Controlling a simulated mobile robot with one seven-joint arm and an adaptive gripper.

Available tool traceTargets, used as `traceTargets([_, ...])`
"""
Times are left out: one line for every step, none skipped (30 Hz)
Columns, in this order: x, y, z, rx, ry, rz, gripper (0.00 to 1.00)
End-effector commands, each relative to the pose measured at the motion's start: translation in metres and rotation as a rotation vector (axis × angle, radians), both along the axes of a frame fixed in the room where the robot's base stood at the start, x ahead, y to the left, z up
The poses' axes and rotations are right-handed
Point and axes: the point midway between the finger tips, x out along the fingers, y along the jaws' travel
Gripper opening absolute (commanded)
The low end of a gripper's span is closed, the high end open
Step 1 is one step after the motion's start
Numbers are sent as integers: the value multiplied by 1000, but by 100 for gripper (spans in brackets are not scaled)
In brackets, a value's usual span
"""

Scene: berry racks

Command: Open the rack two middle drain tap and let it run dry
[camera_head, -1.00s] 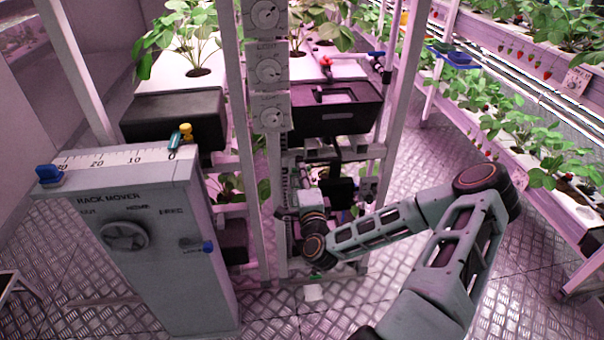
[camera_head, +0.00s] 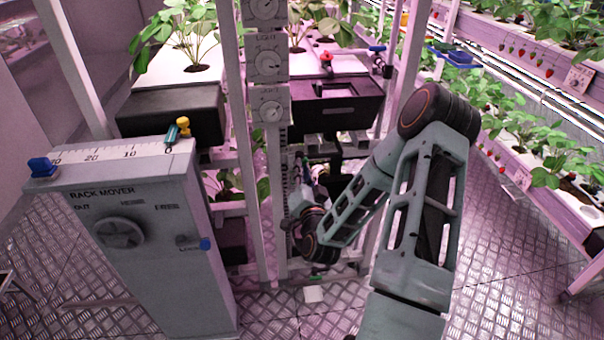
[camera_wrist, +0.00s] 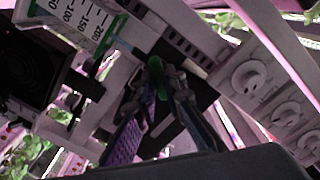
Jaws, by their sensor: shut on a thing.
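In the wrist view, my gripper (camera_wrist: 163,92) points up at the rack's frame. Its two fingers close around a small green handle (camera_wrist: 157,68), which looks like a drain tap lever. A dark plate lies behind the fingers. A white gauge (camera_wrist: 85,22) with a green edge and marks up to 200 is at the upper left. In the head view, my wrist is low in front of the rack post, below the black trough (camera_head: 335,104). The fingertips and handle cannot be made out there. Whether water runs from the tap cannot be seen.
The grey rack mover cabinet (camera_head: 150,265) stands at the left, with a lever and knob. Dial boxes (camera_head: 268,62) run up the post above my wrist. Rack uprights flank my arm. A planted rack (camera_head: 560,205) is at the right, with clear floor (camera_head: 500,270) between.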

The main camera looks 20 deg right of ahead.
Motion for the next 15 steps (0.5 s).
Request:
traceTargets([0,1,-3,-49,9,3,0])
traceTargets([1,2,-3,-76,18,3,0])
traceTargets([0,1,-3,-113,28,3,0])
traceTargets([1,2,-3,-140,36,3,0])
traceTargets([1,1,-3,-168,43,3,0])
traceTargets([1,1,-3,-204,54,3,0])
traceTargets([1,1,-3,-230,61,3,0])
traceTargets([0,1,-4,-256,69,2,0])
traceTargets([0,2,-3,-291,79,3,0])
traceTargets([0,1,-3,-316,86,1,0])
traceTargets([0,1,-4,-341,93,1,0])
traceTargets([0,1,-3,-370,102,1,0])
traceTargets([0,1,-4,-394,109,1,0])
traceTargets([0,1,-3,-415,115,2,0])
traceTargets([0,1,-3,-443,123,0,0])
